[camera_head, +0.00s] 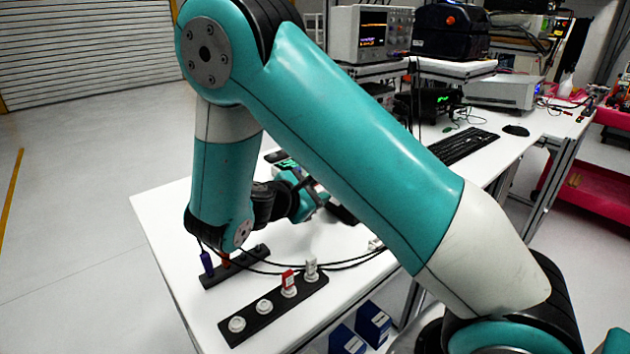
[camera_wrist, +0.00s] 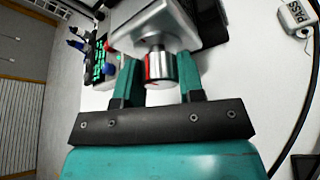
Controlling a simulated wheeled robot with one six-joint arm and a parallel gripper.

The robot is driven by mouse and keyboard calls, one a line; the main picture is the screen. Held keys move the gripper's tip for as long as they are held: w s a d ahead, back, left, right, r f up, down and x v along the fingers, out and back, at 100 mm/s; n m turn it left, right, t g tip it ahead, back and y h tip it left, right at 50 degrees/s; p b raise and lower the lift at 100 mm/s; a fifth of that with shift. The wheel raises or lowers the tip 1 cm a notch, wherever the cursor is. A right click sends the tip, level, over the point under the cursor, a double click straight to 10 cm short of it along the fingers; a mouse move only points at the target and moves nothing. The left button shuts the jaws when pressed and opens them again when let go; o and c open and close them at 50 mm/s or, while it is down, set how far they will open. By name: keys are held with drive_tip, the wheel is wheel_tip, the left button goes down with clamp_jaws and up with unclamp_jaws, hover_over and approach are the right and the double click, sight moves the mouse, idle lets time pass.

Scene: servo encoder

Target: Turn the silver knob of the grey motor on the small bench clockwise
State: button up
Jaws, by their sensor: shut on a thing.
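The silver knob (camera_wrist: 161,72) shows in the wrist view, with a red mark on its side. It sticks out of the pale grey motor housing (camera_wrist: 135,36), which has a dark block to its right. My gripper (camera_wrist: 159,66) has one teal finger on each side of the knob and is shut on it. The exact contact of the fingertips is hard to see. In the head view my gripper (camera_head: 308,195) is over the white bench (camera_head: 160,212), partly behind my arm, which hides most of the motor.
A black strip (camera_head: 262,321) with round white sockets and red and white plugs lies at the bench front. A second black strip (camera_head: 218,279) holds purple and red plugs. Black cables cross nearby.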

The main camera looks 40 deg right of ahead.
drive_tip(key=o, duration=0.9)
drive_tip(key=v, duration=1.7)
drive_tip(key=shift+a, duration=0.25)
drive_tip(key=shift+d, duration=0.1)
drive_tip(key=s+a+r+m+g+y+p, duration=0.1)
drive_tip(key=s+a+r+m+y, duration=0.1)
drive_tip(key=s+y, duration=0.4)
drive_tip(key=s+a+r+m+g+y+p, duration=0.1)
drive_tip(key=s+a+r+m+y, duration=0.1)
drive_tip(key=s+y, duration=0.4)
drive_tip(key=s+a+r+m+g+y+p, duration=0.1)
drive_tip(key=s+a+r+m+y, duration=0.1)
drive_tip(key=s+r+m+y, duration=0.1)
drive_tip(key=shift+s+a+r+m+y, duration=0.1)
drive_tip(key=shift+s+r+m+y, duration=0.15)
drive_tip(key=shift+s+y, duration=0.55)
drive_tip(key=shift+s+a+r+m+y, duration=0.15)
drive_tip(key=shift+s+r+y, duration=0.15)
drive_tip(key=shift+s+y, duration=0.5)
